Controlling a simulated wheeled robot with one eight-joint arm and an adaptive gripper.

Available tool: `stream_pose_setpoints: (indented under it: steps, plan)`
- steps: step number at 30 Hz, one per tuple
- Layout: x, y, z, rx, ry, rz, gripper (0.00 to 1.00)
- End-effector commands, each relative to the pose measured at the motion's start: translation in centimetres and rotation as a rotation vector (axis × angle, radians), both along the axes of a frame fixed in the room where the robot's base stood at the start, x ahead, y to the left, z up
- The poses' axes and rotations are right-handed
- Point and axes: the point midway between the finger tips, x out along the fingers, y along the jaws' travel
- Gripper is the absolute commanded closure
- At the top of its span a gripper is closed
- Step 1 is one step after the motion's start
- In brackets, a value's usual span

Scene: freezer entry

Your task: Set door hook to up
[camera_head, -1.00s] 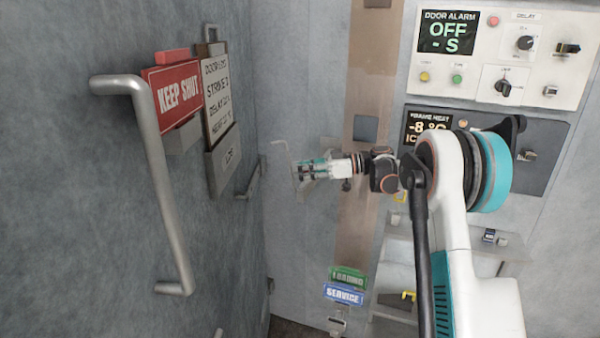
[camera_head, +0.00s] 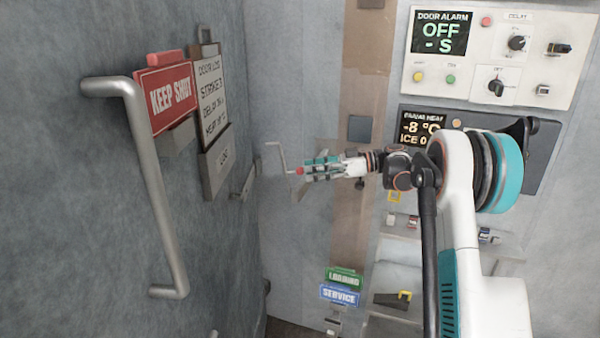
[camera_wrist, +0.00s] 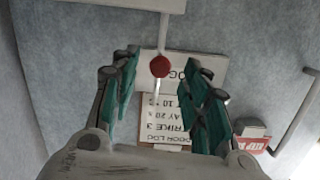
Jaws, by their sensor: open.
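A thin grey bent rod, which looks like the door hook (camera_head: 281,158), stands out near the corner between the door and the wall. A red knob (camera_head: 300,171) shows at its lower end, right at my gripper's fingertips. My gripper (camera_head: 306,168) points left, with teal finger pads. In the wrist view my gripper (camera_wrist: 160,70) is open, one finger on each side of the red knob (camera_wrist: 160,66). Gaps show between the knob and both fingers. The rod (camera_wrist: 163,32) runs up from the knob to a white plate. How the hook is mounted is unclear.
The grey door at left carries a long bar handle (camera_head: 155,190), a red KEEP SHUT sign (camera_head: 165,95) and a log board (camera_head: 213,105). A door alarm panel (camera_head: 500,50) and a dark temperature panel (camera_head: 520,160) are on the wall at right. LOADING and SERVICE tags (camera_head: 342,293) hang below.

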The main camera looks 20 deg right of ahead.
Motion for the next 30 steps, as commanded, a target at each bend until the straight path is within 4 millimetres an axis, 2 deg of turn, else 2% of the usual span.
stream_pose_setpoints:
  steps: [1,6,12,30]
  plan:
    - [-0.3,-1.1,0.2,0.000,0.000,-0.003,0.58]
    - [-1.2,-3.9,0.6,0.000,0.000,-0.002,0.58]
    - [-1.8,-5.7,0.9,0.000,-0.001,-0.001,0.58]
    - [-2.0,-5.7,1.1,-0.005,0.007,-0.001,0.58]
